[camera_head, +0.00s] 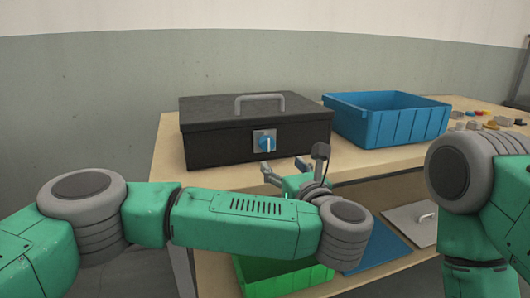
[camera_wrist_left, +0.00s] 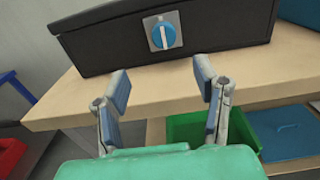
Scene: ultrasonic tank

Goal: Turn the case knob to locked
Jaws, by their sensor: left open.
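A black case (camera_head: 220,146) with a grey handle on its lid stands shut on the wooden table. Its blue round knob (camera_head: 267,144) sits on a grey plate on the front face. In the left wrist view the knob (camera_wrist_left: 163,36) shows a white pointer line standing about upright. My left gripper (camera_head: 284,168) is in front of the case, below the knob and apart from it. In the left wrist view its two fingers (camera_wrist_left: 161,88) are spread and empty, with the knob beyond them. My right arm shows at the right edge, but its gripper is out of view.
A blue bin (camera_head: 385,125) stands right of the case on the table (camera_head: 168,163). Several small loose parts (camera_head: 485,120) lie at the far right. A green bin (camera_head: 280,278) and a flat grey lid (camera_head: 412,222) are on the shelf below. The space before the knob is clear.

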